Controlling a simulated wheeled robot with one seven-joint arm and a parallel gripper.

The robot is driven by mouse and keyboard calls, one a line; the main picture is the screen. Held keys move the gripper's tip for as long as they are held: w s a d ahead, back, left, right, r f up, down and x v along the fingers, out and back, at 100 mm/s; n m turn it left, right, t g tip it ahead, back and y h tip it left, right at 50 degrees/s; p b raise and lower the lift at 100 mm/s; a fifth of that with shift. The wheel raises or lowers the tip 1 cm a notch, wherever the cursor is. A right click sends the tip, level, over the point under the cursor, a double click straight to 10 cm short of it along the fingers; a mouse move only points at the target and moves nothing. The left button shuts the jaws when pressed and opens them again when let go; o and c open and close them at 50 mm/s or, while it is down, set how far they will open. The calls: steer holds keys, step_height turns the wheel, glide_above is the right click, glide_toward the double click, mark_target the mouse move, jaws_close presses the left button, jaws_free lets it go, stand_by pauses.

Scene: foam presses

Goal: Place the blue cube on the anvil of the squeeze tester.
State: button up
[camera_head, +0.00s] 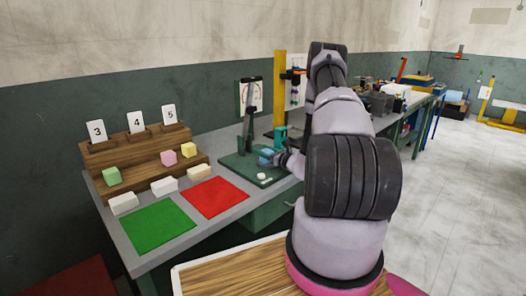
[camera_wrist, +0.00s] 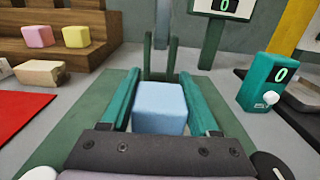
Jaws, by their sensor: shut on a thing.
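The light blue cube (camera_wrist: 159,108) sits between the two teal fingers of my gripper (camera_wrist: 160,76) in the wrist view, which are shut on it. In the head view the blue cube (camera_head: 266,152) is small and partly hidden by my gripper (camera_head: 272,158), over the green base of the squeeze tester (camera_head: 240,168). Two dark green uprights (camera_wrist: 147,56) stand just beyond the cube in the wrist view. The anvil cannot be made out, and I cannot tell whether the cube touches anything beneath it.
A teal device (camera_wrist: 264,92) reading 0 stands to the right, and a display (camera_wrist: 224,8) also reads 0 behind. A red mat (camera_head: 214,197), a green mat (camera_head: 157,226) and a wooden stepped rack (camera_head: 140,160) with colored blocks lie left. A small white piece (camera_head: 263,177) is on the base's near side.

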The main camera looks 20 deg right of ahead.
steer(key=o, duration=1.3)
steer(key=shift+o, duration=0.2)
steer(key=shift+r, duration=0.1)
steer(key=v, duration=1.2)
steer(key=s+a+r+n+g+y, duration=0.4)
steer(key=a+r+n+g, duration=0.3)
steer(key=a+r, duration=0.4)
steer(key=s+a+r+n+g+y, duration=0.3)
steer(key=a+r+n+g, duration=0.3)
steer(key=a+r+n, duration=0.5)
steer(key=s+r+n+t+h, duration=0.3)
steer(key=s+r+n+h, duration=0.6)
steer(key=s+r, duration=0.7)
steer(key=s+h, duration=0.2)
steer(key=s, duration=0.1)
steer(key=shift+s+d+r+n, duration=0.15)
steer(key=shift+d+r+n, duration=0.15)
steer(key=shift+n, duration=0.1)
